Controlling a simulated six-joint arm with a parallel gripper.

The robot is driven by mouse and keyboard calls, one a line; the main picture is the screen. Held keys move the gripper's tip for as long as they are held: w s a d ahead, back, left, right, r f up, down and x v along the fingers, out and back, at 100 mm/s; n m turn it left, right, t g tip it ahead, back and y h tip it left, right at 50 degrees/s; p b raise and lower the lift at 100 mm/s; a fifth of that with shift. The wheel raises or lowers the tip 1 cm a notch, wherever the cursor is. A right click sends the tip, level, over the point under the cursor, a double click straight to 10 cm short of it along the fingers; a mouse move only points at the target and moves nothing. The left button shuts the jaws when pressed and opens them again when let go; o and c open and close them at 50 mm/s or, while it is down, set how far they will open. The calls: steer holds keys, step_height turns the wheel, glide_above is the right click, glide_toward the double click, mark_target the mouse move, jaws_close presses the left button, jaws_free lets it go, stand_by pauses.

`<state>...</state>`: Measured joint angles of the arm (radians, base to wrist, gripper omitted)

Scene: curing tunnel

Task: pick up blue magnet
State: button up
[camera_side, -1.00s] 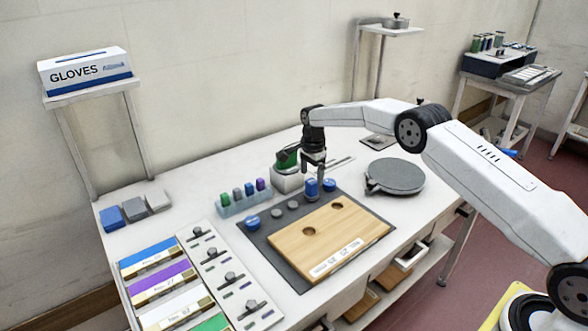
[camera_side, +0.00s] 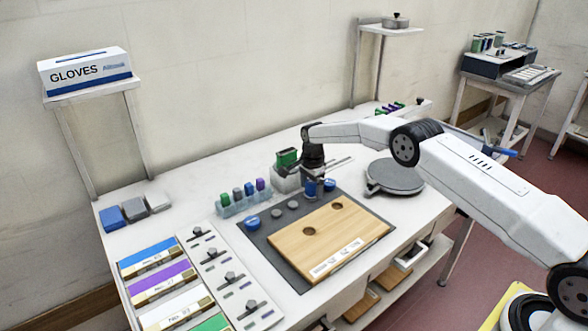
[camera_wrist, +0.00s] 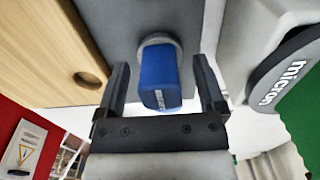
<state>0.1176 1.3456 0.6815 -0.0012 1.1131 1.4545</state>
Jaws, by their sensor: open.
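A blue magnet (camera_wrist: 160,75) stands upright on the dark grey mat (camera_wrist: 115,20), between the two open fingers of my gripper (camera_wrist: 163,90) in the wrist view. A gap shows on each side of it, so the fingers do not press on it. In the side view my gripper (camera_side: 314,182) is low over the back of the mat, and the blue magnet (camera_side: 311,187) is partly hidden by it. A flatter blue piece (camera_side: 330,184) sits just to the right, and another blue round piece (camera_side: 252,222) lies at the mat's left.
A wooden board (camera_side: 322,228) with two holes lies on the mat. Small grey discs (camera_side: 285,207) sit left of my gripper. A clear rack (camera_side: 243,203) holds several coloured pieces. A round grey device (camera_side: 395,177) stands to the right, and a green-topped object (camera_side: 287,158) behind.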

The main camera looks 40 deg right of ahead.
jaws_close()
steer(key=shift+r, duration=0.15)
steer(key=shift+r, duration=1.35)
steer(key=shift+s+r, duration=0.1)
steer(key=shift+r, duration=0.15)
steer(key=shift+s+a+r, duration=0.1)
steer(key=shift+s+r, duration=0.55)
steer(key=shift+r, duration=0.15)
steer(key=s+a+r, duration=0.1)
steer(key=s+r, duration=0.7)
steer(key=s, duration=0.4)
steer(key=shift+s, duration=0.2)
